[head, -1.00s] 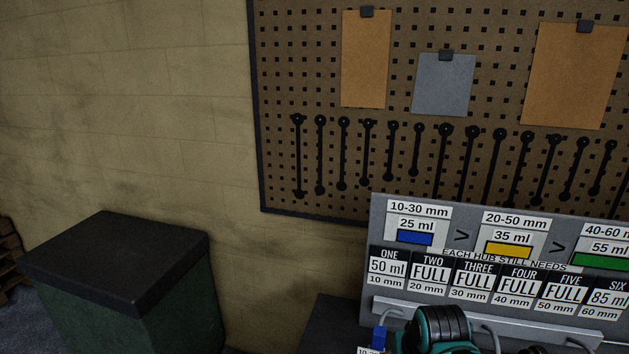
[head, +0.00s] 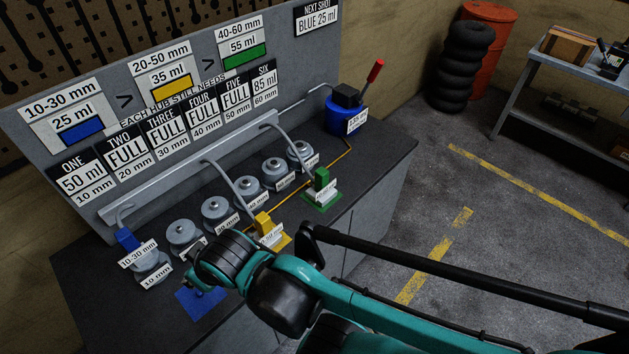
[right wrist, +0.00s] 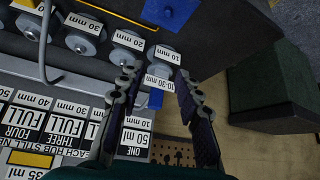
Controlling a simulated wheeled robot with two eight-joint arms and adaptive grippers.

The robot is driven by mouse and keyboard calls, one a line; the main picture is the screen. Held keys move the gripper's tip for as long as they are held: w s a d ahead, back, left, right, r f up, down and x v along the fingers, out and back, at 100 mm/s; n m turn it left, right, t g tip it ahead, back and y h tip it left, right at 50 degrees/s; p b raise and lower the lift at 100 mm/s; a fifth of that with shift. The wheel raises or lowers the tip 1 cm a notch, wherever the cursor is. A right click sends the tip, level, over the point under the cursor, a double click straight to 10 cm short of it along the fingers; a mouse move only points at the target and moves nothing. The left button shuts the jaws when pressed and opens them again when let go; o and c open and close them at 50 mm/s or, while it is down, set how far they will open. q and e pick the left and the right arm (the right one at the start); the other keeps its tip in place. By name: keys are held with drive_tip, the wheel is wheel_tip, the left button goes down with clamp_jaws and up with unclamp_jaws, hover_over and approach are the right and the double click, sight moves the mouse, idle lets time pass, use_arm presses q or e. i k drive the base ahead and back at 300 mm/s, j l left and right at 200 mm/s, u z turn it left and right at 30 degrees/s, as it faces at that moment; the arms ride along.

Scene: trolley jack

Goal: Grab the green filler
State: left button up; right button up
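The green filler (head: 321,180) stands upright on its green pad (head: 323,202) on the bench, at a hose end near the far hubs. The yellow filler (head: 263,222) stands on a yellow pad nearer to me. The blue filler (head: 127,238) is at the 10 mm hub, left end of the row; it also shows in the right wrist view (right wrist: 155,98). My right gripper (right wrist: 158,75) is open; the blue filler appears between its fingers there, but no grip shows. My left gripper is not in view.
Several grey hubs (head: 216,210) line the bench under a sign board (head: 190,110). A blue pump (head: 345,110) with a red-handled lever stands at the bench's far end. My right arm spans the lower right, close to the yellow filler.

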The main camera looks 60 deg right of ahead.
sight(321, 191)
drive_tip(key=k+z, duration=0.1)
drive_tip(key=z, duration=0.9)
drive_tip(key=k+z, duration=0.15)
drive_tip(key=z, duration=0.35)
drive_tip(key=l+z, duration=0.15)
drive_tip(key=z, duration=0.3)
drive_tip(key=i+l+z, duration=0.15)
drive_tip(key=i+l, duration=0.9)
